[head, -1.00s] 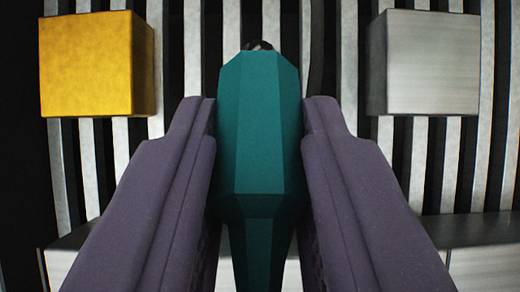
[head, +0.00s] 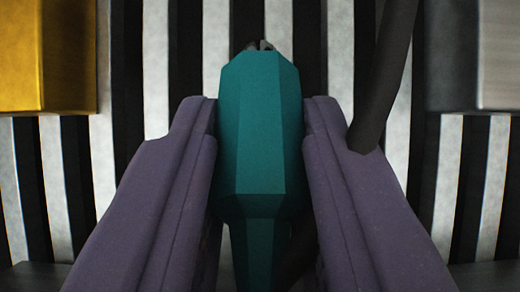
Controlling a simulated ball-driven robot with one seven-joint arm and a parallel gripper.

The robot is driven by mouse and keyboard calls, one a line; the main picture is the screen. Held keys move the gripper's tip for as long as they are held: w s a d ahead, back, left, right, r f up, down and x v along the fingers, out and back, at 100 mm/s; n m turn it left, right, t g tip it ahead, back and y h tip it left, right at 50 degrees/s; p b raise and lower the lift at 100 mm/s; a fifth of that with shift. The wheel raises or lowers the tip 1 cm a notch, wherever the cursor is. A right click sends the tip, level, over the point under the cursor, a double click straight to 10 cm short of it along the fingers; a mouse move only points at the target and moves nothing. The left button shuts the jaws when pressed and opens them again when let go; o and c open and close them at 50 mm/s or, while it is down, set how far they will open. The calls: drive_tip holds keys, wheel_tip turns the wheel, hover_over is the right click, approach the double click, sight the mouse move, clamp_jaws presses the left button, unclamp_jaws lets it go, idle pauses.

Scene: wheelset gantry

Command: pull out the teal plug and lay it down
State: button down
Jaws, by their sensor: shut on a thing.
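The teal plug (head: 259,140) is in the middle of the head view, a faceted body with a narrower lower part. My gripper (head: 259,115) is shut on it, with one purple finger against each side. A small dark and grey tip (head: 260,45) shows at the plug's upper end. I cannot tell whether that tip touches anything behind it. The lower end of the plug runs out of the picture.
A striped black and white surface (head: 185,60) fills the background. A yellow block (head: 45,55) is at the upper left and a grey metal block (head: 480,55) at the upper right. A dark cable-like strand (head: 388,75) passes beside the right finger.

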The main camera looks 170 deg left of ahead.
drive_tip(key=c, duration=0.8)
unclamp_jaws()
drive_tip(key=p+v, duration=0.3)
drive_tip(key=v, duration=0.4)
drive_tip(key=shift+s+r+p, duration=0.25)
drive_tip(key=shift+r+p, duration=0.05)
drive_tip(key=w+r+t, duration=0.2)
drive_tip(key=w+r, duration=0.6)
drive_tip(key=r, duration=0.5)
wheel_tip(320, 180, up, 39)
drive_tip(key=n+t, duration=0.2)
drive_tip(key=t, duration=0.3)
hover_over(259, 256)
drive_tip(key=w+a, duration=0.4)
drive_tip(key=a, duration=0.4)
drive_tip(key=s+r, duration=0.3)
drive_tip(key=r, duration=0.2)
drive_tip(key=s+a+r+t, duration=0.1)
drive_tip(key=s+r, duration=0.2)
drive_tip(key=r, duration=0.2)
drive_tip(key=s+a+r+t+y, duration=0.1)
drive_tip(key=s+r, duration=0.3)
drive_tip(key=r, duration=0.1)
